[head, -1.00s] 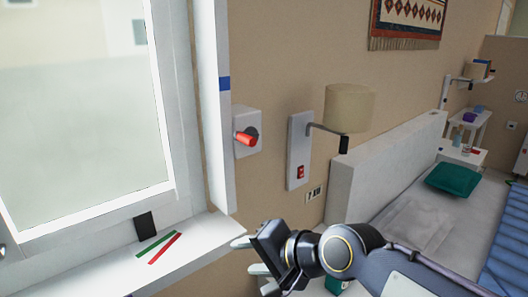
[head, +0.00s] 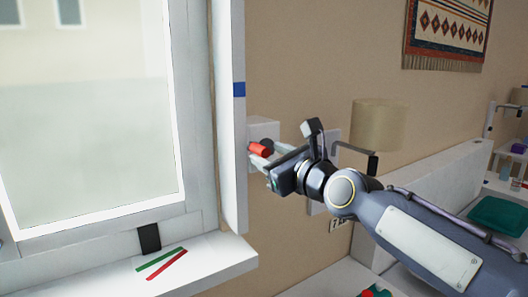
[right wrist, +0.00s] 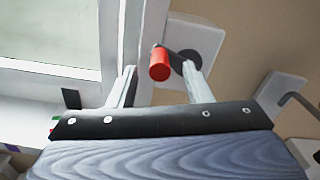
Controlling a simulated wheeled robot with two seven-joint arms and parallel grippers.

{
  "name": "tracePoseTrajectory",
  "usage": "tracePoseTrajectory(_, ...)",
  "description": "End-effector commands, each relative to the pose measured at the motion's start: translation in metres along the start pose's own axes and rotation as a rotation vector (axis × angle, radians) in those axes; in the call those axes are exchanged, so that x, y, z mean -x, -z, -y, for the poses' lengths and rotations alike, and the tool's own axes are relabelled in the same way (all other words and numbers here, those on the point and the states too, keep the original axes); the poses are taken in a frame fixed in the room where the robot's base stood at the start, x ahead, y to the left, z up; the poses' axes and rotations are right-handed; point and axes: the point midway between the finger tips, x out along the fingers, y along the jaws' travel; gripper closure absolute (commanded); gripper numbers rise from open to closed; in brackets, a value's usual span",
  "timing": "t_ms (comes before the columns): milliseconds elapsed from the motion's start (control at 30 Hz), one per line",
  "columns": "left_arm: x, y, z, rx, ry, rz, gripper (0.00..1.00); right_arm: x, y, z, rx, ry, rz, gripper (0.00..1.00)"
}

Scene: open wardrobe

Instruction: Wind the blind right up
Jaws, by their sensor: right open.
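The winder is a white wall box (head: 262,130) right of the window frame, with a red handle (head: 259,149) on a short dark crank arm. In the right wrist view the red handle (right wrist: 159,66) lies between the two fingertips, with a gap on each side. My right gripper (head: 264,168) is open, just in front of the handle and partly covering the box. The window pane (head: 95,130) is pale; I cannot make out a clear edge of the blind. A blue mark (head: 239,89) is on the white frame edge. My left gripper is not in view.
A sill (head: 205,262) below the window carries a green strip (head: 158,260) and a red strip (head: 168,264). A beige wall lamp (head: 378,125) is close behind my right gripper. A bed headboard (head: 440,160) stands at the right.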

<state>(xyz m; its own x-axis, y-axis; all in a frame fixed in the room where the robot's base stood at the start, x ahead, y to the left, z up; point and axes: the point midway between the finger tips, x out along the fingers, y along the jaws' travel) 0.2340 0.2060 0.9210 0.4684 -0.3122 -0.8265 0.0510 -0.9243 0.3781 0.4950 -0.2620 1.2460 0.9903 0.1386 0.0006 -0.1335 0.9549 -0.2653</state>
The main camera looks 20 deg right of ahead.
Motion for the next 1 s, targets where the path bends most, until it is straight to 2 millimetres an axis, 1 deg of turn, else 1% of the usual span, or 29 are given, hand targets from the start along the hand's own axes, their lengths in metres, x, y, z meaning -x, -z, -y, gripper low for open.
tracePoseTrajectory(33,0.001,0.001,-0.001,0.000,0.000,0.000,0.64,-0.009,0.000,-0.001,0.002,-0.003,-0.002,0.55)
tracePoseTrajectory(200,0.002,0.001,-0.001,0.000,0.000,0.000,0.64,-0.029,0.000,0.000,0.003,-0.001,-0.001,0.55)
tracePoseTrajectory(333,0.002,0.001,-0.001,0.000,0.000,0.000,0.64,-0.036,0.001,0.000,0.001,0.000,-0.001,0.55)
tracePoseTrajectory(567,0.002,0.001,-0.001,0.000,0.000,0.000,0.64,-0.036,0.000,0.000,0.002,0.000,0.000,0.55)
tracePoseTrajectory(667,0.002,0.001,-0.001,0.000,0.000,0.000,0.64,-0.036,0.001,0.000,0.002,0.000,-0.001,0.65)
tracePoseTrajectory(900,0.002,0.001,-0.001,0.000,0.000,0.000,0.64,-0.036,0.001,0.000,0.003,0.000,-0.001,0.97)
tracePoseTrajectory(933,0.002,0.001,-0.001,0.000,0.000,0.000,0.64,-0.036,0.001,0.000,0.003,0.000,-0.001,0.99)
tracePoseTrajectory(1000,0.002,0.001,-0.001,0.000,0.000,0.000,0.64,-0.036,0.001,0.000,0.004,0.000,-0.001,0.99)
